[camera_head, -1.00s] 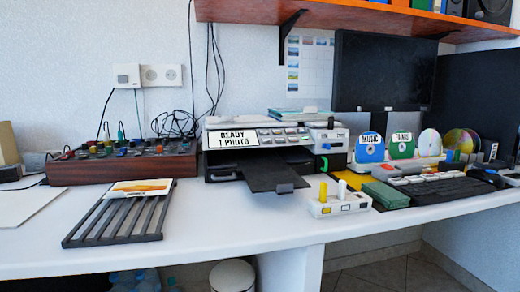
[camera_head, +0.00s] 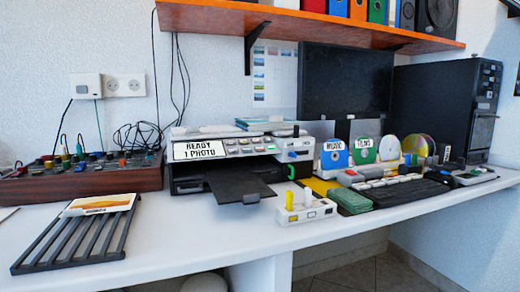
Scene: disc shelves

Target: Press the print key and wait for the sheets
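The printer (camera_head: 188,178) stands on the white desk against the wall. Its front label (camera_head: 199,149) reads "READY 1 PHOTO". A row of grey keys (camera_head: 250,146) runs along its top front to the right of the label; I cannot tell which one is the print key. Its dark output tray (camera_head: 238,184) sticks out in front, and I see no sheet on it. A photo sheet (camera_head: 98,205) with an orange picture lies on the dark slatted rack (camera_head: 75,243) at the left. My gripper is not in view.
A small white box with yellow and white pegs (camera_head: 306,209) stands right of the tray. Disc holders (camera_head: 334,157), a keyboard (camera_head: 400,192) and a black computer tower (camera_head: 447,110) fill the right. A knob mixer (camera_head: 85,178) is at the left. The desk front before the printer is clear.

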